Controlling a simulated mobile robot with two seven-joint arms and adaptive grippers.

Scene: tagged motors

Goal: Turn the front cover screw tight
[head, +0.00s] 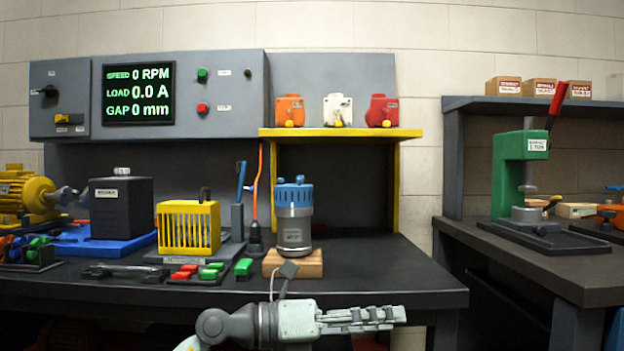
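A grey motor (294,231) with a blue cover (294,195) on top stands upright on a wooden block (305,262) near the front of the bench. Small blue knobs or screw heads (300,180) stick up from the cover. They are too small to tell which is the front one or how tight it sits. My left gripper (392,315) is in front of the bench edge, below and to the right of the motor, pointing right. It touches nothing that I can see, and its finger gap is not clear. My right gripper is out of view.
A yellow cage (189,228), red and green blocks (208,273) and an upright blue-handled tool (240,180) stand left of the motor. A yellow shelf (340,133) rises behind it. The bench top (385,268) right of the motor is clear. A green press (508,170) stands on another bench.

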